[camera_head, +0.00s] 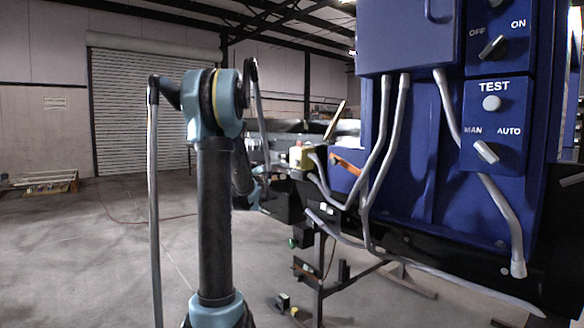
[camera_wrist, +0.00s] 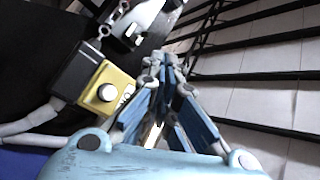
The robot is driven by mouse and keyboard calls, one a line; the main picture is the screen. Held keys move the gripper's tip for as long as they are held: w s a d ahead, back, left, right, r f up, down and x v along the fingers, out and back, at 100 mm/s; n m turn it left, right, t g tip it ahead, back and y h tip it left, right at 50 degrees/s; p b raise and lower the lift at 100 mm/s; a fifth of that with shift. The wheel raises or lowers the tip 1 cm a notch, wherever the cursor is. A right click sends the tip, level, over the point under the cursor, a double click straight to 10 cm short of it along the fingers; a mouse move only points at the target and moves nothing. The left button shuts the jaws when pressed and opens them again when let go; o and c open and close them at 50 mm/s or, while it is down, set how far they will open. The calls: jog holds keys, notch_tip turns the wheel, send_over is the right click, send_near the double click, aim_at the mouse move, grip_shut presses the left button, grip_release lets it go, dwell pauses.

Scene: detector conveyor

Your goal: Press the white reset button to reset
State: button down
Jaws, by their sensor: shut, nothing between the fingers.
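The white button (camera_wrist: 107,92) is a round knob on the face of a yellow and black box (camera_wrist: 118,78) in the wrist view.
The blue cabinet (camera_head: 425,130) on the right carries a pale TEST button (camera_head: 492,103) and rotary switches. Grey conduits (camera_head: 388,130) hang below it and run near the yellow box. An orange part (camera_head: 346,165) is close by. The concrete floor at left is open.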

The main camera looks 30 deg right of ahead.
aim_at(294, 163)
jog(key=shift+s+d+r+m+h, duration=0.15)
jog(key=shift+d+m+h, duration=0.15)
jog(key=shift+d, duration=0.4)
jog(key=shift+s+d+r+m+h, duration=0.1)
jog(key=shift+d+m+h, duration=0.15)
jog(key=shift+d, duration=0.4)
jog(key=d, duration=0.8)
jog(key=shift+w+d, duration=0.35)
jog(key=shift+d, duration=0.1)
dwell(0.5)
jog(key=shift+s+d+r, duration=0.1)
jog(key=shift+d, duration=0.3)
jog(key=shift+d, duration=0.5)
dwell(0.8)
jog(key=shift+a, duration=0.95)
